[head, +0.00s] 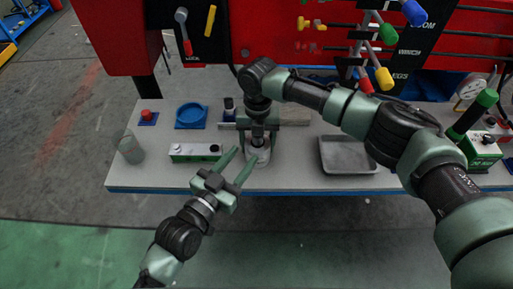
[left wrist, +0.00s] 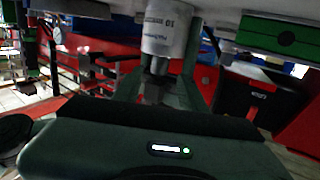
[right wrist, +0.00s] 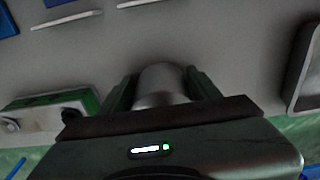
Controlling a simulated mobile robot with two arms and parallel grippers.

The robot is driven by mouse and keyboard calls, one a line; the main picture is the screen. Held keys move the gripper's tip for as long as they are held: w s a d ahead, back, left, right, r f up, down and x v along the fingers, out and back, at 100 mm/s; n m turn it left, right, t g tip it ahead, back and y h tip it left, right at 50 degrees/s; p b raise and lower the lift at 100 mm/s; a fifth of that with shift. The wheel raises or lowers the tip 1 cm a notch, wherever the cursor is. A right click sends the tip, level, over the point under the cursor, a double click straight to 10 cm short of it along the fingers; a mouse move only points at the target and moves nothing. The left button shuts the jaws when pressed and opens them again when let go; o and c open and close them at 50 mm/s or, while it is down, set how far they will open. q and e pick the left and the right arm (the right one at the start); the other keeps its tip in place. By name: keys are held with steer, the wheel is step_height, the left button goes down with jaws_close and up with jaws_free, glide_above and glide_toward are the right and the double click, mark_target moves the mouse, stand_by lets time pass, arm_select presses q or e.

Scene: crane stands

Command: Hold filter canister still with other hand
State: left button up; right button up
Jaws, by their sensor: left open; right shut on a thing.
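The filter canister (head: 257,156) stands near the front edge of the grey bench. In the left wrist view its pale labelled body (left wrist: 168,36) is between the fingers, with a darker, narrower part at one end. My right gripper (head: 258,135) comes down from above and is shut on the grey cylindrical piece at the canister's top, also between the fingers in the right wrist view (right wrist: 161,84). My left gripper (head: 241,160) is open, with its fingers reaching towards the canister from the front left. I cannot tell if they touch it.
A green-and-white box (head: 195,152) is left of the canister and a grey tray (head: 347,155) right. A blue round dish (head: 191,115), a red button (head: 147,115) and a clear jar (head: 131,149) are further left. Tools hang on the red panel behind.

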mark_target(255, 141)
arm_select(q)
steer(key=shift+x, duration=3.5)
jaws_close()
